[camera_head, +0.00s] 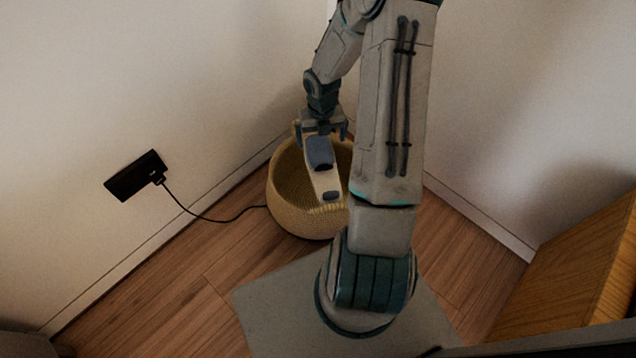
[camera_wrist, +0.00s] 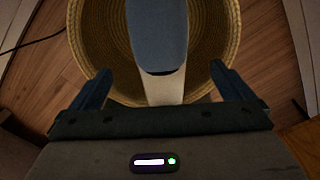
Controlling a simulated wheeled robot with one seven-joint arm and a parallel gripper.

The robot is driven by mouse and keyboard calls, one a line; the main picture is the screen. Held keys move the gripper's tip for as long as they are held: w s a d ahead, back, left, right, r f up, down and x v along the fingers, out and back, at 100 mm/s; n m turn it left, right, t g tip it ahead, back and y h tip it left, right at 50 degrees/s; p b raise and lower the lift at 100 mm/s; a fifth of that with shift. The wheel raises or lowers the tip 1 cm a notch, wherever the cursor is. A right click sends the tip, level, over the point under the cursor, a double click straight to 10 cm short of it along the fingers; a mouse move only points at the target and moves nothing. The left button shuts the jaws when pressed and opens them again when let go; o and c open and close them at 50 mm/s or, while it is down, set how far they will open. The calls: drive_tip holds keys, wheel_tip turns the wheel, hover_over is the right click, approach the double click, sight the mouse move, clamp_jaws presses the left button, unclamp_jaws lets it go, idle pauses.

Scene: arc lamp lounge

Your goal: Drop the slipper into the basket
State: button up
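The woven straw-yellow basket (camera_head: 298,217) stands on the floor in the corner, its right side hidden behind my arm. The slipper (camera_head: 320,152), blue-grey and cream, is at the basket's mouth, just below my gripper (camera_head: 322,133). In the wrist view the slipper (camera_wrist: 157,35) lies over the basket (camera_wrist: 233,38), its cream part towards my gripper (camera_wrist: 160,70). The two fingers stand wide apart, with a gap on each side of the slipper. I cannot tell whether the slipper rests on the basket's inside or is still in the air.
A black wall socket (camera_head: 137,176) on the left wall has a cord (camera_head: 205,218) running to the floor near the basket. A grey mat (camera_head: 265,305) lies in front. A wooden cabinet (camera_head: 575,265) stands at the right. The wood floor (camera_head: 170,290) at the left is clear.

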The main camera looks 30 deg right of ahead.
wheel_tip(320, 180, up, 14)
drive_tip(key=p, duration=0.6)
drive_tip(key=shift+f, duration=0.1)
